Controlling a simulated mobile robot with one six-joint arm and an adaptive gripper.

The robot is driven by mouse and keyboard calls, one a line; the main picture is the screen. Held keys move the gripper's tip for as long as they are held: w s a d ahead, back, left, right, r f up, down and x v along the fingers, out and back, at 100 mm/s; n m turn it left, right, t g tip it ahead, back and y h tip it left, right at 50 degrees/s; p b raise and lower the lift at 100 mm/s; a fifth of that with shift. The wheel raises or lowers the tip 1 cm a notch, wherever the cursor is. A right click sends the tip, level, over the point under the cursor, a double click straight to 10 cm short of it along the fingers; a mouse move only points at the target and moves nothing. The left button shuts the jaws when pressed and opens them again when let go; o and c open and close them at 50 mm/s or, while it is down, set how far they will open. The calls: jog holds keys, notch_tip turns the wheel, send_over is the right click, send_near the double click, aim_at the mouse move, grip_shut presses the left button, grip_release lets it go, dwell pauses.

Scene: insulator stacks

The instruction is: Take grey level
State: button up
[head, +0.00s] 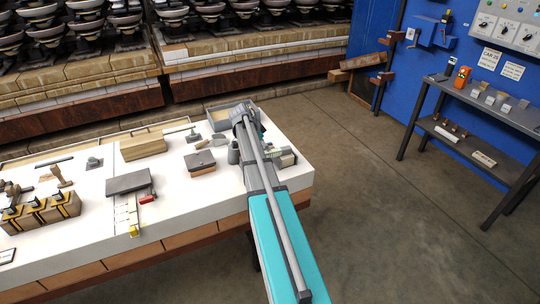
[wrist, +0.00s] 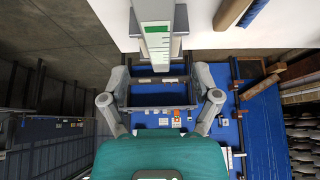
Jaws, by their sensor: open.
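A pale grey block with green-marked faces (wrist: 157,35) shows at the top middle of the wrist view, over the white table top. I cannot tell for sure that it is the grey level. In the head view a small grey and green piece (head: 286,157) sits at the table's right edge, partly behind my arm. In the head view my arm hides the gripper.
The white table (head: 185,212) holds a grey slab (head: 128,182), a grey-topped brown block (head: 200,160), a wooden block (head: 143,146), a grey tray (head: 213,122) and a hammer (head: 60,175). A dark shelf bench (head: 490,110) stands at the right. The floor between is clear.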

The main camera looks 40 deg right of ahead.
aim_at(270, 154)
jog(key=shift+f, duration=0.1)
jog(key=b+x, duration=0.3)
jog(key=shift+a, duration=0.2)
jog(key=shift+b+x, duration=0.8)
jog(key=shift+x, duration=0.35)
jog(key=shift+s, duration=0.1)
grip_shut()
